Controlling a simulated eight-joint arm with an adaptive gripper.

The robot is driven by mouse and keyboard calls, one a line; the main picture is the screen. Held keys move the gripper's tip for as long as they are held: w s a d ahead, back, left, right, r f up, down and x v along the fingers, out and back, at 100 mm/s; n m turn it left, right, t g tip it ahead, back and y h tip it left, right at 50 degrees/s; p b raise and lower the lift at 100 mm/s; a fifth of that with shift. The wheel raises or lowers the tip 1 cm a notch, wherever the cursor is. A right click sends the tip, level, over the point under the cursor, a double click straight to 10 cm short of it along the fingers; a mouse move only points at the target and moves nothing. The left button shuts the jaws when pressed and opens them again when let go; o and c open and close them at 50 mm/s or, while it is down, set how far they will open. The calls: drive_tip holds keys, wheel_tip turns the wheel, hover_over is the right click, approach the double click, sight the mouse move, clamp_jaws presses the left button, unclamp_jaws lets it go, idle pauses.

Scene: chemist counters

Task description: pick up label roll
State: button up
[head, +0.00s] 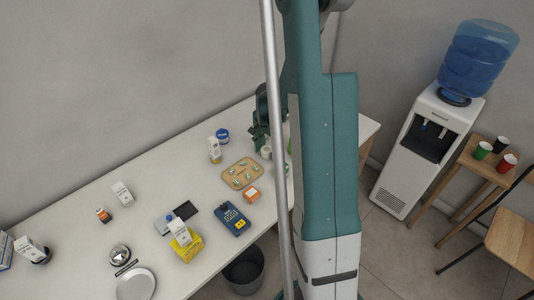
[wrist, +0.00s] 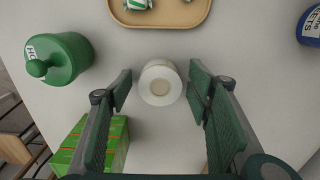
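The label roll (wrist: 160,84) is a white roll with a beige core, standing on the white counter in the wrist view. My gripper (wrist: 160,92) is open, with one green finger pad on each side of the roll. Gaps show between the roll and both pads, and the gripper holds nothing. In the head view, a small white round thing (head: 266,153) beside my gripper looks like the roll. My arm hides part of the counter there.
In the wrist view, a green lidded jar (wrist: 62,58) stands left, a green box (wrist: 100,142) lower left, a tan tray (wrist: 165,20) beyond the roll and a blue container (wrist: 310,25) far right.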

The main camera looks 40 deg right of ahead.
sight(267, 149)
drive_tip(key=c, duration=0.9)
drive_tip(key=shift+o, duration=0.2)
drive_tip(key=shift+r, duration=0.2)
drive_tip(key=shift+r, duration=4.8)
